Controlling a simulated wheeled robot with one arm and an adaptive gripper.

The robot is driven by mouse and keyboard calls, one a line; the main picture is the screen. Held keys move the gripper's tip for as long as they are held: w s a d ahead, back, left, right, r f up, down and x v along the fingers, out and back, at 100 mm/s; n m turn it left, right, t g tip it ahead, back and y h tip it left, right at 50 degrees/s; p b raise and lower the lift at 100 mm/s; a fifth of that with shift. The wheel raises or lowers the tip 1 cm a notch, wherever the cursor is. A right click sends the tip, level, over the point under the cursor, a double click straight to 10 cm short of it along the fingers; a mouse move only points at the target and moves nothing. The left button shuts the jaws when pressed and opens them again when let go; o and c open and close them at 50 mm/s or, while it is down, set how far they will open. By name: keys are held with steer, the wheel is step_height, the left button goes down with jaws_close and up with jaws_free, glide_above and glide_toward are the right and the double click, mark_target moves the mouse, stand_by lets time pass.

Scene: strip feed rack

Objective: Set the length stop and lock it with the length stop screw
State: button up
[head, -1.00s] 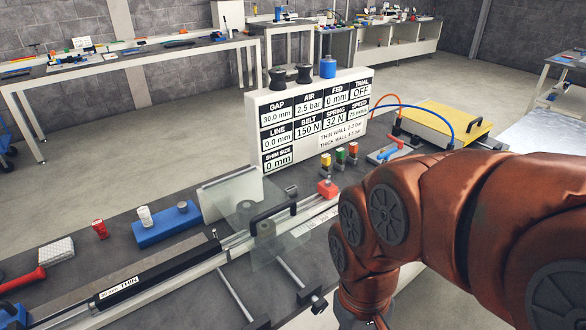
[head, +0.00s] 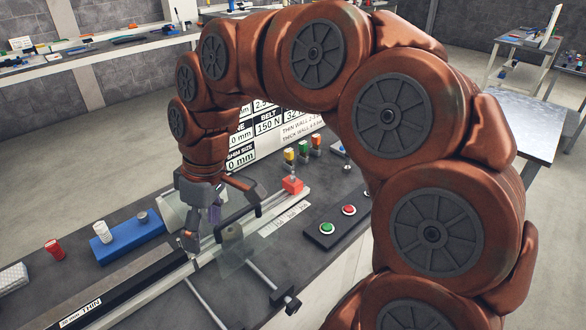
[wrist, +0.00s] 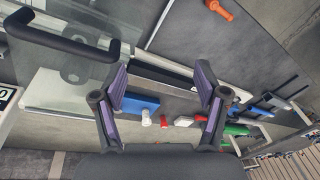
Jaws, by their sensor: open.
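A red block (head: 292,185) with a small upright screw or knob on top sits on the pale rail, at the scale strip (head: 285,218); I take it for the length stop. My gripper (head: 202,228) hangs over the rail, left of the block and apart from it, near the clear guard plate (head: 245,250). In the wrist view my gripper (wrist: 160,82) is open, with purple pads and nothing between the fingers. The red block is not clearly seen in the wrist view.
A black handle (wrist: 75,45) and the guard are close to the gripper. A black strip marked THIN (head: 82,309) lies along the rail. A blue block (head: 127,238) stands behind it. A box with green (head: 326,228) and red buttons is at right. My arm hides part of the sign board (head: 265,126).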

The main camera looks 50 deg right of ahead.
steer(key=w+d+r+n+t+y, duration=0.1)
steer(key=w+d+r+n, duration=0.15)
steer(key=w+d, duration=0.65)
steer(key=m+t+p, duration=0.1)
steer(key=t+p, duration=0.1)
glide_toward(293, 173)
steer(key=f, duration=0.1)
steer(key=shift+h, duration=0.3)
steer(key=x, duration=0.2)
steer(key=p+x, duration=0.1)
steer(key=x, duration=0.1)
steer(key=p+x, duration=0.1)
steer(key=x, duration=0.1)
steer(key=shift+w+a+f, duration=0.1)
steer(key=shift+a+f, duration=0.1)
steer(key=shift+a, duration=0.3)
steer(key=shift+w+f, duration=0.15)
steer(key=shift+f, duration=0.35)
steer(key=c, duration=1.2)
steer(key=shift+o, duration=0.2)
